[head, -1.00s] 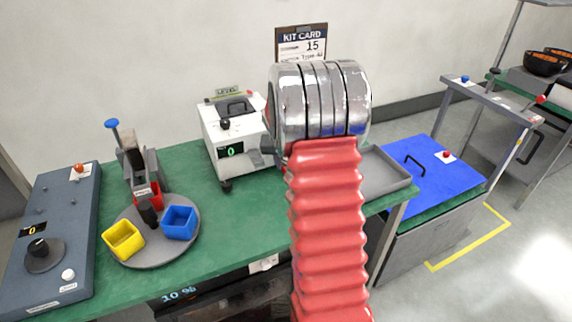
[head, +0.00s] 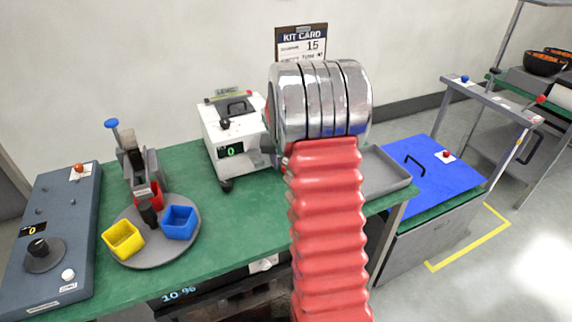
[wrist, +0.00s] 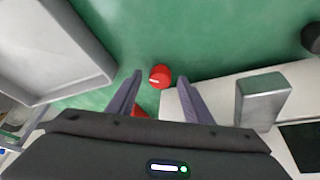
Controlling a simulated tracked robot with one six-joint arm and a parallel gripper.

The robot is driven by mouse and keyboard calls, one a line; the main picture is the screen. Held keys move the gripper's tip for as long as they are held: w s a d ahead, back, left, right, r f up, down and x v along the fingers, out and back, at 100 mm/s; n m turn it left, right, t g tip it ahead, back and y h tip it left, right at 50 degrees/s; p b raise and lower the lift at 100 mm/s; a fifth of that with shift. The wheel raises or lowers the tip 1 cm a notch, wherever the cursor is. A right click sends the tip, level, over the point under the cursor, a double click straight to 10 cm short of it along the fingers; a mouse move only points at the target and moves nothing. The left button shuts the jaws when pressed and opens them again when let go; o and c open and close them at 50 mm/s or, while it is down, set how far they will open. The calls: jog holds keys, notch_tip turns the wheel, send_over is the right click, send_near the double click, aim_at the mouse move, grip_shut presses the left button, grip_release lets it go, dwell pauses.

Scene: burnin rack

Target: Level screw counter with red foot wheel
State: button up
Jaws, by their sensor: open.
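The screw counter (head: 228,143) is a white box with a black handle, a dark display reading 0 and a level strip on top. It stands on the green bench, left of my arm in the head view. In the wrist view its white body (wrist: 222,98) is at lower right. The red foot wheel (wrist: 160,76) shows in the wrist view at the edge of that body, just beyond and between my fingertips. My gripper (wrist: 160,78) is open, with its two fingers apart and nothing clearly held. In the head view my arm hides the gripper and the wheel.
A grey tray (head: 391,183) lies right of my arm and also fills the wrist view's upper left (wrist: 62,70). A turntable (head: 160,254) with yellow and blue bins and a grey control panel (head: 60,215) stand at left. Green bench (head: 225,235) is clear between.

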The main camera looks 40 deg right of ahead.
jog(key=v, duration=1.3)
jog(key=shift+r, duration=0.2)
jog(key=shift+s, duration=0.1)
jog(key=s+a+r+n+t+y, duration=0.1)
jog(key=s+a+n, duration=0.2)
jog(key=s+a, duration=0.4)
jog(key=s+a+r+n+t+y, duration=0.1)
jog(key=s+a+r+n, duration=0.1)
jog(key=s+a, duration=0.6)
jog(key=s+a+r+n+y, duration=0.1)
jog(key=s+a+n, duration=0.3)
jog(key=a, duration=1.4)
jog(key=shift+s+r+t+y, duration=0.35)
jog(key=shift+s+r, duration=0.2)
jog(key=shift+s, duration=1.15)
